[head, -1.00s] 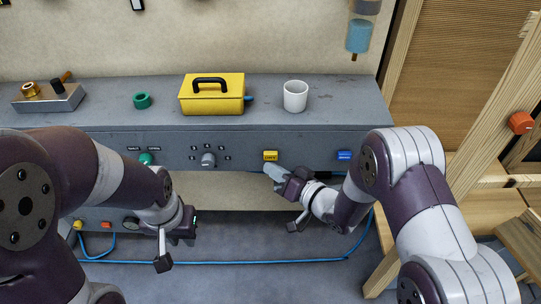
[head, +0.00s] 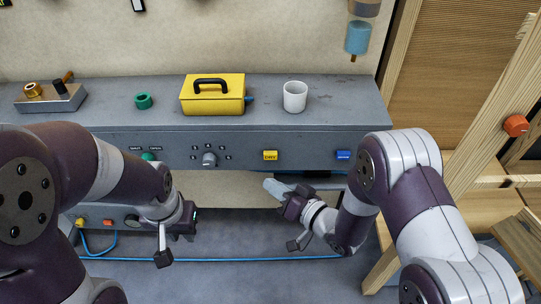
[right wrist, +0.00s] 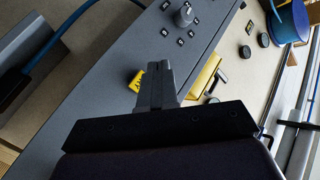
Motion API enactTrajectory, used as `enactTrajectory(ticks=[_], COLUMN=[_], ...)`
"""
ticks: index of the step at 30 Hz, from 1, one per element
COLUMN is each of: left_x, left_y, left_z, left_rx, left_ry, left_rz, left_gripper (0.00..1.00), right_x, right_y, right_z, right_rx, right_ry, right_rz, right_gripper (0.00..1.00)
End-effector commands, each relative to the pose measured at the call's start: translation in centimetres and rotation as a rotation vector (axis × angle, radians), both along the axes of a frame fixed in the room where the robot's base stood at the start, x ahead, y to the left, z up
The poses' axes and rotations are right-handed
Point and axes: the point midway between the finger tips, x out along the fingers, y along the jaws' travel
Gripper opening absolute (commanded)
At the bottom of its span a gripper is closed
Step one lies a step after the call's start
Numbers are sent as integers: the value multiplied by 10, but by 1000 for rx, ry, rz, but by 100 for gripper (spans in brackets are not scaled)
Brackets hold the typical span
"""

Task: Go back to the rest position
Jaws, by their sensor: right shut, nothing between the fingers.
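My right gripper (head: 269,185) is in the middle of the head view, below the yellow button (head: 270,155) on the grey front panel (head: 310,150) and apart from it. In the right wrist view its two fingers (right wrist: 158,68) are together and empty, with the yellow button (right wrist: 136,80) partly hidden behind them. My left gripper (head: 187,222) is at the lower left of the head view, below the panel; its fingertips cannot be made out.
A blue button (head: 344,155), a grey knob (head: 209,160) and a green knob (head: 149,157) are on the panel. On the shelf stand a yellow box (head: 212,97), a white mug (head: 295,96) and a green ring (head: 143,101). A wooden frame (head: 495,135) stands at the right.

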Motion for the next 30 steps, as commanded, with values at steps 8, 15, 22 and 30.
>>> enactTrajectory(ticks=[8, 15, 22, 30], left_x=[0, 0, 0, 0], left_y=[0, 0, 0, 0], left_z=[0, 0, 0, 0], left_rx=[0, 0, 0, 0], left_ry=[0, 0, 0, 0], left_rz=[0, 0, 0, 0], left_gripper=[25, 25, 25, 25], right_x=[0, -12, -69, -151], right_y=[0, -26, -131, -168], right_z=[0, -63, -77, 11], right_rx=[0, -342, -934, -961], right_ry=[0, 153, 639, 1024], right_rz=[0, -22, -66, -87], right_gripper=[0, 0, 0, 0])
